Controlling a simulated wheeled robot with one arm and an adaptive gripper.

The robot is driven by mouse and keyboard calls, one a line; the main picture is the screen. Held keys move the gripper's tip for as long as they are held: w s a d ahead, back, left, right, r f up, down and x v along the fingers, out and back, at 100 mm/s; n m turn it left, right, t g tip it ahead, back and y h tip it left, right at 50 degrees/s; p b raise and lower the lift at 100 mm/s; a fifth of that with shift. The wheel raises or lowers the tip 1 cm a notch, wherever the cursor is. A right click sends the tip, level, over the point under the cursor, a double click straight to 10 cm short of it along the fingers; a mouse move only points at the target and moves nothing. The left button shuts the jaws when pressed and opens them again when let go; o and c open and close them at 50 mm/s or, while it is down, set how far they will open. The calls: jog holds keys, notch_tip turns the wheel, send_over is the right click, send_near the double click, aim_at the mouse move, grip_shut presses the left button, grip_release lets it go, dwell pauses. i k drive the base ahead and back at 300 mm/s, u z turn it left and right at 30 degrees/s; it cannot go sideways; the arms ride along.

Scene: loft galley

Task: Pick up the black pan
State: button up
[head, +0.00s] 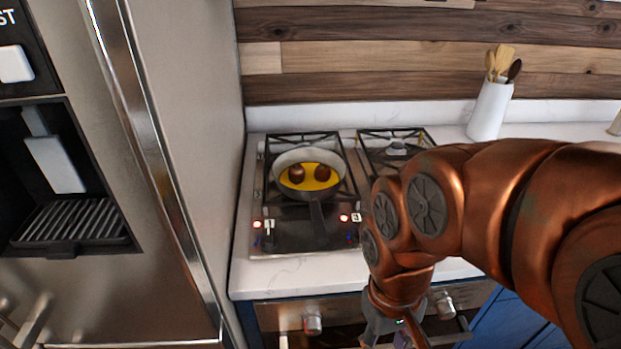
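A dark pan (298,156) with a grey inner wall sits on the left part of the stove top. Its black handle (317,222) points toward the front edge of the counter. Yellow contents (309,180) cover the pan's bottom, with two round brown pieces in them. My gripper (396,338) is at the bottom of the head view, in front of the stove, to the right of the handle and apart from it. Its fingertips are cut off by the frame edge, so I cannot tell how far it is open.
A tall steel fridge (190,110) stands close on the left. The gas stove (280,238) has a second grate (395,148) behind my arm. A white holder (489,112) with wooden utensils stands at the back right. Oven knobs (312,324) stick out from the front.

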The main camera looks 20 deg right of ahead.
aim_at(313, 192)
jog(key=k, duration=1.15)
jog(key=u, duration=0.85)
jog(key=i, duration=0.95)
jog(key=u, duration=0.05)
